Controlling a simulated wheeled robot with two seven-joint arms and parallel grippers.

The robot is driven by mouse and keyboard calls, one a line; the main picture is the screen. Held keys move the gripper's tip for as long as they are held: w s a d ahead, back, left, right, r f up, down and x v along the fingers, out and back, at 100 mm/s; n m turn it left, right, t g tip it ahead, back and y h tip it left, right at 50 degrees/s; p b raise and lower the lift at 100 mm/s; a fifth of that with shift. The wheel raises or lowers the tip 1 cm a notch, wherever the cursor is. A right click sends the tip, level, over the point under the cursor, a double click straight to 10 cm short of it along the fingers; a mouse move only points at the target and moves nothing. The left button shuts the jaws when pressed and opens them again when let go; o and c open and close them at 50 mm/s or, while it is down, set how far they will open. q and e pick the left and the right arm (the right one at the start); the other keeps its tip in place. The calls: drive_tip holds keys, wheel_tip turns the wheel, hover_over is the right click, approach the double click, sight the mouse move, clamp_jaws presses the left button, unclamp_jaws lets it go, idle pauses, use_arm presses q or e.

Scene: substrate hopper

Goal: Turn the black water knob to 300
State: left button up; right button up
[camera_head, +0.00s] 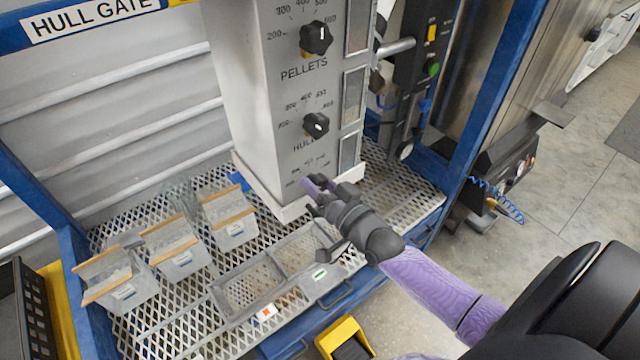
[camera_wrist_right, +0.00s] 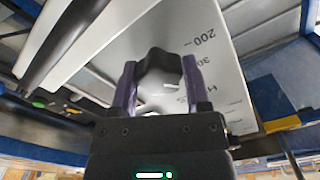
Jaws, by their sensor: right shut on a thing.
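The black water knob (camera_wrist_right: 158,72) sits between the two purple fingers of my right gripper (camera_wrist_right: 160,88) in the right wrist view. The fingers are shut on it from both sides. A white mark shows on the knob's right side in that view, near printed dial numbers including 200. Which number it points at I cannot tell. In the head view my right gripper (camera_head: 318,188) is at the lowest dial of the grey hopper panel (camera_head: 275,100), and it hides the water knob. My left gripper is not in view.
Above on the panel are the black pellets knob (camera_head: 316,38) and the hull knob (camera_head: 315,125). Several bins, one of them a tan-rimmed bin (camera_head: 230,222), stand on the mesh shelf (camera_head: 180,325). A blue frame post (camera_head: 492,100) stands right of the panel.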

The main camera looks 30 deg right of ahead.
drive_tip(key=o, duration=1.2)
drive_tip(key=shift+o, duration=0.4)
drive_tip(key=shift+s, duration=0.1)
drive_tip(key=shift+s, duration=0.4)
drive_tip(key=s+p, duration=0.1)
drive_tip(key=s, duration=0.8)
drive_tip(key=shift+d+p, duration=0.3)
drive_tip(key=shift+d, duration=0.1)
